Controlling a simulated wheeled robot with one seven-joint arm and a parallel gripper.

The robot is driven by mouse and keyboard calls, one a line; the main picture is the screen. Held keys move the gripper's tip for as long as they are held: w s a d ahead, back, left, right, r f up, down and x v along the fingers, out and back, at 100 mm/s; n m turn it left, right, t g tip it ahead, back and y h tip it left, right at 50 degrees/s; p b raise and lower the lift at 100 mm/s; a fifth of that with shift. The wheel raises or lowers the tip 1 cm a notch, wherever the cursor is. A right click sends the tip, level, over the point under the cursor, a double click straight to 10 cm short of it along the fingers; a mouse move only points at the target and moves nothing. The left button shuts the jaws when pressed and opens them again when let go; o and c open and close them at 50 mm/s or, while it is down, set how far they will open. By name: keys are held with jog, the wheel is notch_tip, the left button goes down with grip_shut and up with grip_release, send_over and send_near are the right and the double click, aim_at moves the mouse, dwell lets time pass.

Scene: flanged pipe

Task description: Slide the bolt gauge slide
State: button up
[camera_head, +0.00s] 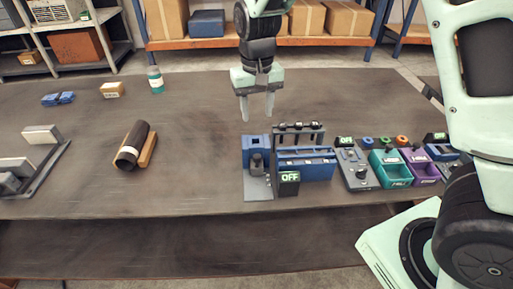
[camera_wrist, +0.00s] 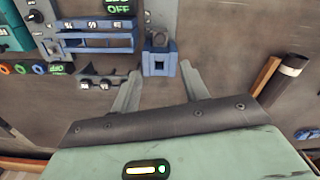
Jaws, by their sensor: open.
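My gripper (camera_head: 257,107) is open and empty, its two fingers pointing down above the table behind a blue and grey fixture. The fixture, which looks like the bolt gauge (camera_head: 308,165), has long blue slotted bars, a dark rail with several knobs at its back, and a small "OFF" display (camera_head: 289,177) in front. At its left is a blue block (camera_head: 256,143) on a grey plate. In the wrist view my fingers (camera_wrist: 160,88) stand apart, with the blue block (camera_wrist: 159,62) beyond and between them. I cannot tell which part is the slide.
The table between is clear.

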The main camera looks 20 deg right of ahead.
aim_at(257, 156)
notch_tip(257, 156, down, 15)
jog(key=shift+f+p, duration=0.1)
jog(key=shift+p, duration=1.15)
